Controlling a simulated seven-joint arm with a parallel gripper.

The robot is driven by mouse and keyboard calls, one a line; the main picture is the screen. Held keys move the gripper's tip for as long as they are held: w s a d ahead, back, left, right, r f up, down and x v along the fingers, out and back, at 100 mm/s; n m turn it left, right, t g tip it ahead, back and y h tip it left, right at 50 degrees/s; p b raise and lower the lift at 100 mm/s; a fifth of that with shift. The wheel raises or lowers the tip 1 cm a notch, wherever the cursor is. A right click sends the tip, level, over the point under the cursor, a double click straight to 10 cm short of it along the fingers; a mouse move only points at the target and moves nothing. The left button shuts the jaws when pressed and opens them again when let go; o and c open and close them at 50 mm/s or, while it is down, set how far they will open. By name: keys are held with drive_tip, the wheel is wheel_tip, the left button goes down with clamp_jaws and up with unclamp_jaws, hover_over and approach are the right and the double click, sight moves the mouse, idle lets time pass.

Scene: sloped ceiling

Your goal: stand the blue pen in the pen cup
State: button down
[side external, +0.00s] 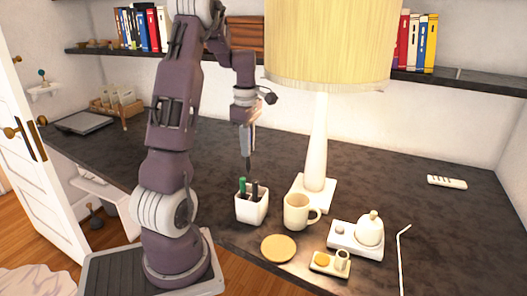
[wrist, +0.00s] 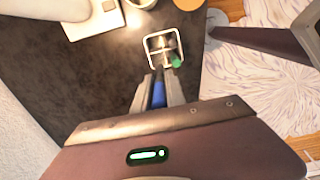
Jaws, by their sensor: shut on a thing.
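My gripper (side external: 247,164) is above the pen cup, pointing down. In the wrist view my gripper (wrist: 160,80) is shut on the blue pen (wrist: 158,95), whose blue body shows between the fingers. The pen's lower end is hard to make out. The white square pen cup (side external: 251,210) stands upright on the dark desk, with a green pen (side external: 242,184) and a dark pen (side external: 255,188) in it. In the wrist view the cup (wrist: 147,52) lies just beyond the fingertips, with the green pen's end (wrist: 177,62) at one corner.
A cream mug (side external: 296,212) and a tall lamp (side external: 315,160) stand close right of the cup. A round coaster (side external: 278,248) lies in front. A white tray with a pot (side external: 369,230) is further right. The desk's left and back areas are mostly clear.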

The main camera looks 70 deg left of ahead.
drive_tip(key=shift+a+f, duration=0.2)
drive_tip(key=shift+a, duration=0.25)
wheel_tip(320, 180, down, 12)
drive_tip(key=shift+r, duration=0.25)
idle(0.9)
drive_tip(key=c, duration=1.3)
unclamp_jaws()
